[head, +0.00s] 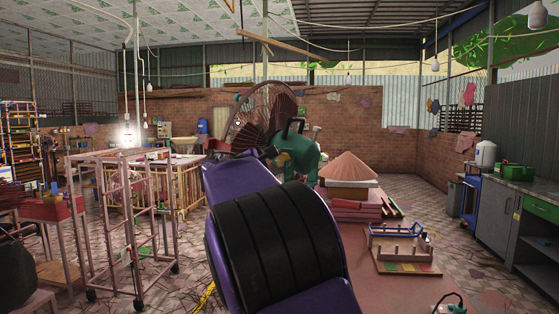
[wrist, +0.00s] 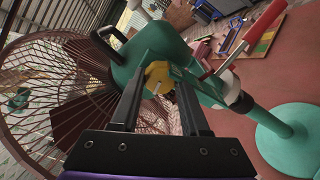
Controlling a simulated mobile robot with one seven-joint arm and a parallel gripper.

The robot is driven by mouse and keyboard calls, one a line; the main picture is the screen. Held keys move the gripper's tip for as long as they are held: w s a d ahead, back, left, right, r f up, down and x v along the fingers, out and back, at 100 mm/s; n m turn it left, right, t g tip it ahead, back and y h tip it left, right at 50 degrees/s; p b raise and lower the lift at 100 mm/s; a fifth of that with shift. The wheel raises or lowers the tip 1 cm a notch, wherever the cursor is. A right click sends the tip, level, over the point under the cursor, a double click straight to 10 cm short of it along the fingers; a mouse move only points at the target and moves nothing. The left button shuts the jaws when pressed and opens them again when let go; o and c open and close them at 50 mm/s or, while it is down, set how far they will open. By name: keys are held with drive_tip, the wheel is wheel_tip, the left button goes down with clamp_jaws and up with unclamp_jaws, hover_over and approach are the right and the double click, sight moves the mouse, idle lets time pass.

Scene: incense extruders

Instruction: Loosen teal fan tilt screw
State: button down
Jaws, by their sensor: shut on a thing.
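The teal fan (head: 297,152) stands just beyond my purple arm, with a rust-brown wire cage (head: 245,121) facing left. The wrist view shows its teal motor housing (wrist: 152,45), its cage (wrist: 45,105) and its round teal base (wrist: 291,136). A yellow knob (wrist: 157,76), which looks like the tilt screw, sits at the neck below the housing. My gripper (wrist: 158,84) is shut on this knob, one dark finger on each side. In the head view my arm hides the knob and most of the lower fan.
A pink metal frame cart (head: 132,220) stands at left, a grey counter (head: 510,187) at right. A red handle (wrist: 250,35) shows near the fan neck.

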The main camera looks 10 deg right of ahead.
idle(0.3)
drive_tip(key=shift+c, duration=2)
unclamp_jaws()
drive_tip(key=shift+a, duration=0.1)
drive_tip(key=b+v, duration=0.2)
drive_tip(key=v, duration=1.5)
drive_tip(key=shift+s+a, duration=0.1)
drive_tip(key=shift+a, duration=0.05)
